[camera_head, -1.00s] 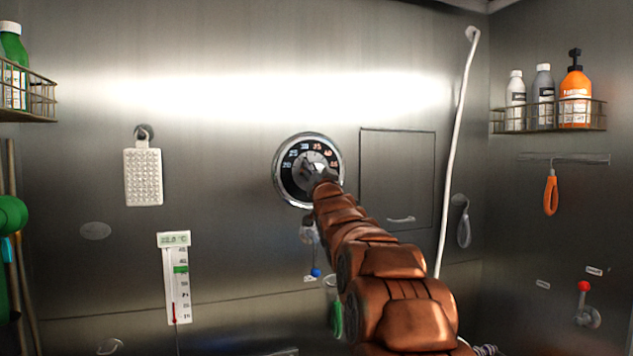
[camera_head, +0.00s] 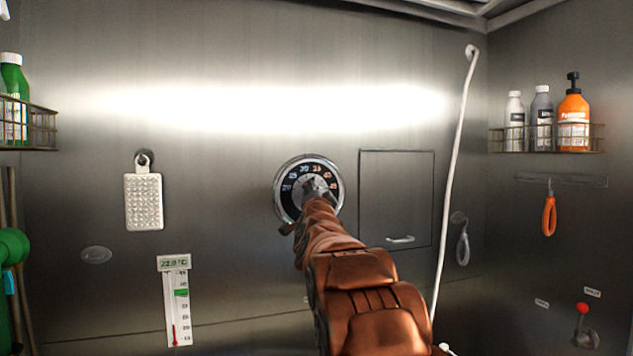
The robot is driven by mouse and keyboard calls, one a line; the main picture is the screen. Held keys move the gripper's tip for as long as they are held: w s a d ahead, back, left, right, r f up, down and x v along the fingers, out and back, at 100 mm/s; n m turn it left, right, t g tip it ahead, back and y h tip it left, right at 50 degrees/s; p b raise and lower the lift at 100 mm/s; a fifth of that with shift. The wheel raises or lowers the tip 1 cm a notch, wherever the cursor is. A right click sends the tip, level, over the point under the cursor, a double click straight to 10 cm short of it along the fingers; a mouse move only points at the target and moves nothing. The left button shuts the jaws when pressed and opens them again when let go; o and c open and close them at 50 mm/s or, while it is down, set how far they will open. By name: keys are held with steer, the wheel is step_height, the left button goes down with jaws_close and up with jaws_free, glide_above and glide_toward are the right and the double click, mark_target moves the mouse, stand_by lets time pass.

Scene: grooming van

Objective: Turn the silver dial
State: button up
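The silver dial (camera_head: 309,187) is a round silver-rimmed gauge face with a black number ring, set on the metal back wall at the middle of the view. My copper-coloured arm reaches up to it from the lower right. My gripper (camera_head: 311,192) is small and dark at the dial's centre, over the knob area. The arm covers the dial's lower part. I cannot tell whether the fingers touch or hold the knob, or whether they are open or shut.
A flat panel door (camera_head: 397,200) with a handle is right of the dial. A white hose (camera_head: 456,190) hangs beside it. A thermometer (camera_head: 176,302) and a white perforated pad (camera_head: 143,201) are on the left. Bottle racks (camera_head: 550,140) flank both sides. A red-knobbed lever (camera_head: 583,325) is at lower right.

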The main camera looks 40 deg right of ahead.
steer(key=shift+r+m+p, duration=0.15)
steer(key=shift+m+p, duration=0.55)
steer(key=shift+p, duration=0.2)
steer(key=shift+m+g+p, duration=0.3)
steer(key=shift+g+p, duration=0.05)
steer(key=shift+g, duration=0.05)
steer(key=o, duration=1.1)
steer(key=shift+d, duration=0.1)
steer(key=shift+o, duration=0.2)
steer(key=shift+s, duration=0.1)
steer(key=v, duration=1.2)
steer(key=shift+f, duration=0.25)
